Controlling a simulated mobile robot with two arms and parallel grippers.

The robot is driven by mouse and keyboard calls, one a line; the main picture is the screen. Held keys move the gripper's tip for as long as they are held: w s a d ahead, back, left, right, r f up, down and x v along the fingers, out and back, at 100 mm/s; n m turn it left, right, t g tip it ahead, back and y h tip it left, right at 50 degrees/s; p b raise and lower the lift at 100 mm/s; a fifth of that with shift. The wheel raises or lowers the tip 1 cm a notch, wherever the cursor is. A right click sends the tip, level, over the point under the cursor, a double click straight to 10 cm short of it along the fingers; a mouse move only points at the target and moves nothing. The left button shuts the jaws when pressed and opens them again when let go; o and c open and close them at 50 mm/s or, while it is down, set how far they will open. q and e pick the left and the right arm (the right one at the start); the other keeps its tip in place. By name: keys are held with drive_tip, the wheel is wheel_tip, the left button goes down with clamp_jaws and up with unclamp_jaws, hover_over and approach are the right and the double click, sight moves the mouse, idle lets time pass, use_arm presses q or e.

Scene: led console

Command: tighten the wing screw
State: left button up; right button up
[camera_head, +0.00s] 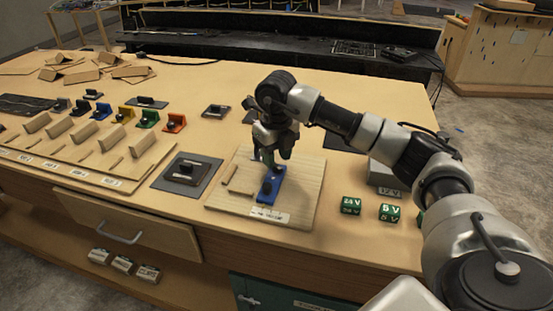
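My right gripper (276,158) points down over a wooden board (305,190) on the table. Its fingertips are just above or at the far end of a blue block (270,187) lying on that board. A dark knob (266,187) stands on the near part of the block. I cannot make out the wing screw for certain; it may be under the fingers, which hide that end of the block. The picture is too small to tell whether the fingers are open or shut on something. My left gripper is not in view.
A dark plate with a block (186,172) lies left of the board. Green cubes (351,206) (389,212) and a grey box (385,175) stand to the right. A wooden rack (95,150) and several coloured pieces fill the left. The table's front edge is close to the board.

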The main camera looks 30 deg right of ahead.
sight(276, 165)
wheel_tip(276, 165, up, 9)
drive_tip(key=shift+r+b, duration=0.2)
drive_tip(key=shift+b, duration=0.2)
